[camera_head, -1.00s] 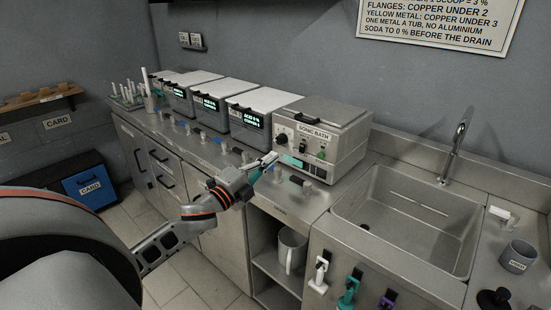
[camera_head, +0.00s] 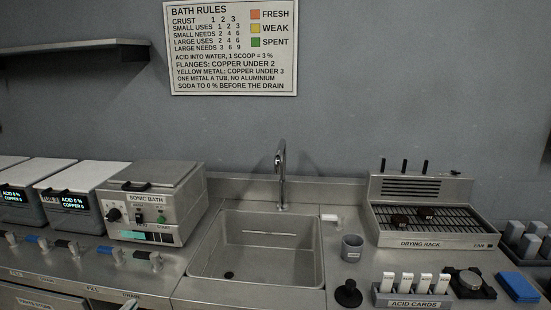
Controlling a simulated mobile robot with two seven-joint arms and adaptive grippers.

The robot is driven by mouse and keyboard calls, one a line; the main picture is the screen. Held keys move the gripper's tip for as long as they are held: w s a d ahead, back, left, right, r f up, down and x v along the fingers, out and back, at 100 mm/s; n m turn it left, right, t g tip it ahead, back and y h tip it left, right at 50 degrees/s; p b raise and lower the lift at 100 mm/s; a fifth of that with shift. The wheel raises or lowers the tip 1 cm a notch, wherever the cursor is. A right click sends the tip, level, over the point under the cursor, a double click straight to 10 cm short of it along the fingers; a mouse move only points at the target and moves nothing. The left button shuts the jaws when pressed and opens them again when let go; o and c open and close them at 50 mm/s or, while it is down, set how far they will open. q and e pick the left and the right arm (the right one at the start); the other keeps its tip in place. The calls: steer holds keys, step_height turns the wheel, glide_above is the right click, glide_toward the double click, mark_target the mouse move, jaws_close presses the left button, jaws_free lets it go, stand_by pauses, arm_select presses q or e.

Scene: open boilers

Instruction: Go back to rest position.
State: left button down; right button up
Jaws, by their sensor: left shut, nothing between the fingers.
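Only the tip of my left gripper (camera_head: 129,305) shows, at the bottom edge of the head view, in front of the counter front below the sonic bath. It is shut and empty, and apart from the things on the counter. The rest of the left arm is out of the picture. My right gripper is not in view. The sonic bath (camera_head: 170,207) stands on the counter left of the sink with its lid down.
The steel sink (camera_head: 262,246) is empty in the middle. Acid tubs (camera_head: 68,205) stand at the left. At the right are a grey cup (camera_head: 352,247), the drying rack (camera_head: 428,242) with small dark pieces, the acid cards (camera_head: 408,301) and a blue pad (camera_head: 519,287).

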arm_select(q)
steer(key=s+d+f+n+g+h, duration=0.1)
steer(key=s+d+f+n+g, duration=0.5)
steer(key=s+d+f, duration=1.2)
step_height(320, 180, down, 2)
steer(key=s+n, duration=0.1)
steer(key=n, duration=0.2)
steer(key=shift+f+h, duration=0.2)
steer(key=shift+h, duration=0.1)
